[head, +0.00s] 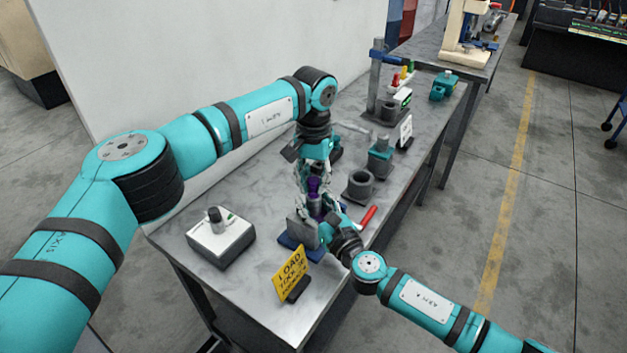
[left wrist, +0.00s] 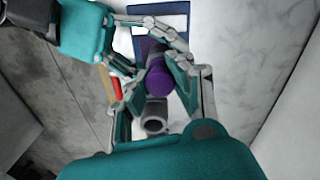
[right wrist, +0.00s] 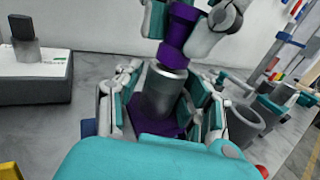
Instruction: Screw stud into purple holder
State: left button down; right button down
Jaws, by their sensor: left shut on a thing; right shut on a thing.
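The purple stud (head: 313,186) is upright in my left gripper (head: 314,178), which is shut on it from above. It also shows from above in the left wrist view (left wrist: 159,81). In the right wrist view the stud (right wrist: 180,28) stands directly over a grey cylinder with a purple base, which I take for the purple holder (right wrist: 163,93). My right gripper (right wrist: 165,105) is shut around this holder from the side. The stud's lower end meets the holder's top in this view; how deep it sits is hidden.
A blue stand with a grey plate (head: 302,236) is close beside the grippers. A yellow sign (head: 290,273) and a grey box with a knob (head: 220,238) stand nearby. A dark grey cup (head: 360,187) and a red handle (head: 368,216) lie to the right. The front tabletop is partly clear.

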pick_arm(q)
jog(key=shift+m, duration=0.8)
jog(key=c, duration=1.2)
grip_release()
jog(key=shift+o, duration=0.2)
jog(key=shift+r, duration=0.1)
